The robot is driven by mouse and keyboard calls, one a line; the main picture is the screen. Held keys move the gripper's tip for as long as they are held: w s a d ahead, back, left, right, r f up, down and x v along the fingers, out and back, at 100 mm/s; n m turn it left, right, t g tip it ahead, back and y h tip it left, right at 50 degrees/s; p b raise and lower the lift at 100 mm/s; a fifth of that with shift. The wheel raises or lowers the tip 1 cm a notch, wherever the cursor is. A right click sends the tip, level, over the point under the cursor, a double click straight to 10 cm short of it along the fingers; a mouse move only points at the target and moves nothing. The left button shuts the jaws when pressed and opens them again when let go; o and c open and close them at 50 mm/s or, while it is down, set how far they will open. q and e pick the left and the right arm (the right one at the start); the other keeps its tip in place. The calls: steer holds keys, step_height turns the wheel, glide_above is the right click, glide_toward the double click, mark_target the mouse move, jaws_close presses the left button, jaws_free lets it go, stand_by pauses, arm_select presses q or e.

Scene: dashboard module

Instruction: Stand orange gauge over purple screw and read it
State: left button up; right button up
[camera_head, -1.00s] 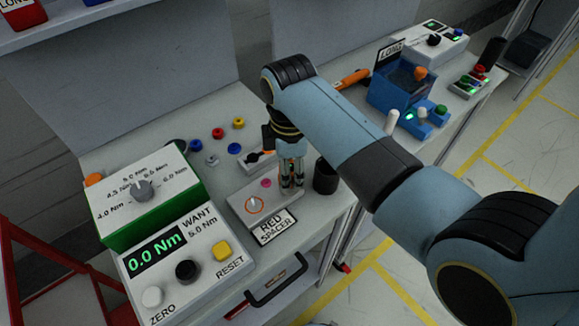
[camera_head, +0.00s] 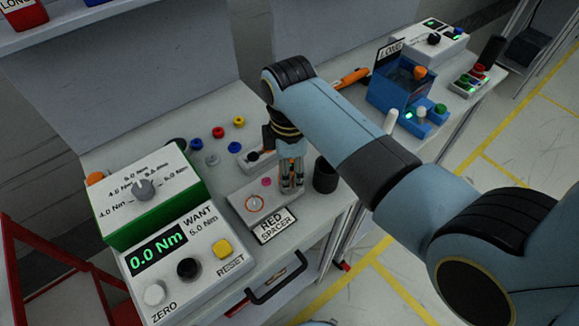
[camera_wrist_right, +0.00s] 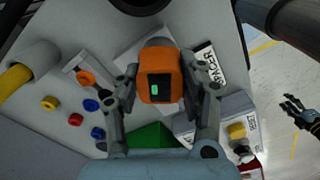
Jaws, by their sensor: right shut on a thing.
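My right gripper (camera_head: 291,188) is shut on the orange gauge (camera_wrist_right: 160,66), a block with a small green display, which fills the space between the fingers in the right wrist view. In the head view the gripper is over the right side of a small white module (camera_head: 238,204) with a RED SPACER label (camera_head: 274,226). A pink-purple screw head (camera_head: 266,182) shows on that module, just left of the fingers. The gauge hides part of the module in the wrist view. My left gripper (camera_wrist_right: 298,114) appears with fingers apart over the floor.
A torque tester (camera_head: 158,248) reading 0.0 Nm stands left of the module. A dark cup (camera_head: 325,176) stands close to the gripper's right. Several coloured caps (camera_head: 212,160) lie behind. A blue device (camera_head: 402,95) stands farther right.

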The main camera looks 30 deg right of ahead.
steer(key=shift+f, duration=0.4)
steer(key=o, duration=1.3)
